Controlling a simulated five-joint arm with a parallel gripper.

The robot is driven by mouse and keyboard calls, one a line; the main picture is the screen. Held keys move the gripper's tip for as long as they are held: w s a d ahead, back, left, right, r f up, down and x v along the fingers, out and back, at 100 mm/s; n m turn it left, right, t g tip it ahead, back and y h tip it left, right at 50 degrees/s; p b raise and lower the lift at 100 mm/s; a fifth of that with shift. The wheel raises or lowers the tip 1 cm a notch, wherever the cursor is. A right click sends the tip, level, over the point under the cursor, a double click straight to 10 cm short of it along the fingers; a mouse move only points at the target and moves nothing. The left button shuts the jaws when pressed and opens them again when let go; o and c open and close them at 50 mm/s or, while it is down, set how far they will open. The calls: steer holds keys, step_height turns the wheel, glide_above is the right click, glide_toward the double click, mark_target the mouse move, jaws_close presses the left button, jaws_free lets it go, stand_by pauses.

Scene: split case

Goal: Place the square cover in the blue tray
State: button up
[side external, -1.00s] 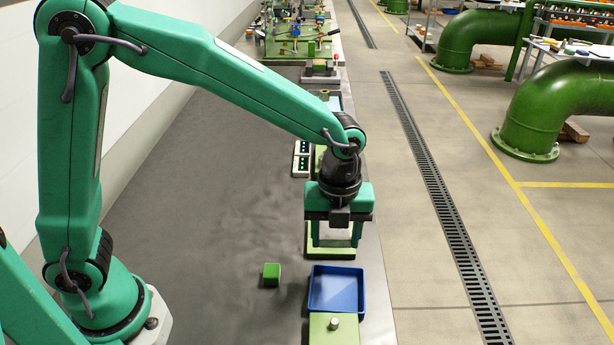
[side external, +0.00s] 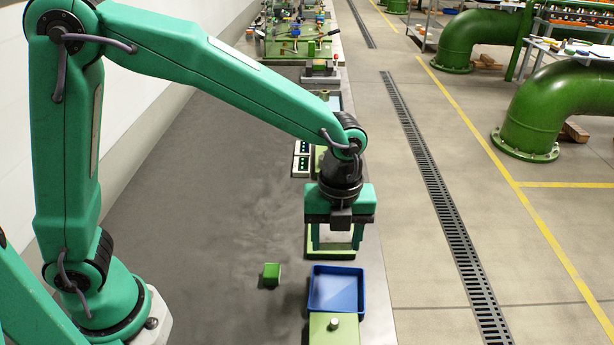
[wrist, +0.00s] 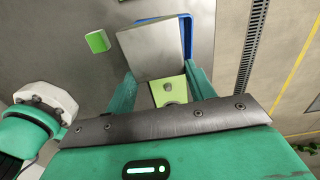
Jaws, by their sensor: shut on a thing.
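The square cover (wrist: 152,50) shows in the wrist view as a flat grey plate. My gripper (wrist: 160,76) is shut on it, with a finger at either side of its lower edge. In the side external view my gripper (side external: 336,246) hangs fingers down, and the cover is hard to make out there. The blue tray (side external: 337,289) is an open, shallow box, empty inside, lower in that picture than my fingers. In the wrist view the cover hides most of the tray (wrist: 188,36); only its top and right walls show.
A light green block with a round knob (side external: 330,335) stands right against the near side of the tray. A small green cube (side external: 271,274) sits left of the tray. The grey bench is bare further left. The bench edge runs close along the tray's right.

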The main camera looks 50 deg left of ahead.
steer(key=s+d+n, duration=0.3)
steer(key=s+n, duration=0.1)
steer(key=n, duration=1.3)
steer(key=s+d+f+n, duration=0.1)
steer(key=s+d+n, duration=0.1)
steer(key=n, duration=1.5)
steer(key=shift+s+d+n, duration=0.4)
steer(key=shift+s, duration=0.45)
steer(key=shift+f, duration=0.1)
glide_above(337, 284)
step_height(337, 284, down, 7)
steer(key=shift+w, duration=0.1)
steer(key=shift+f, duration=2)
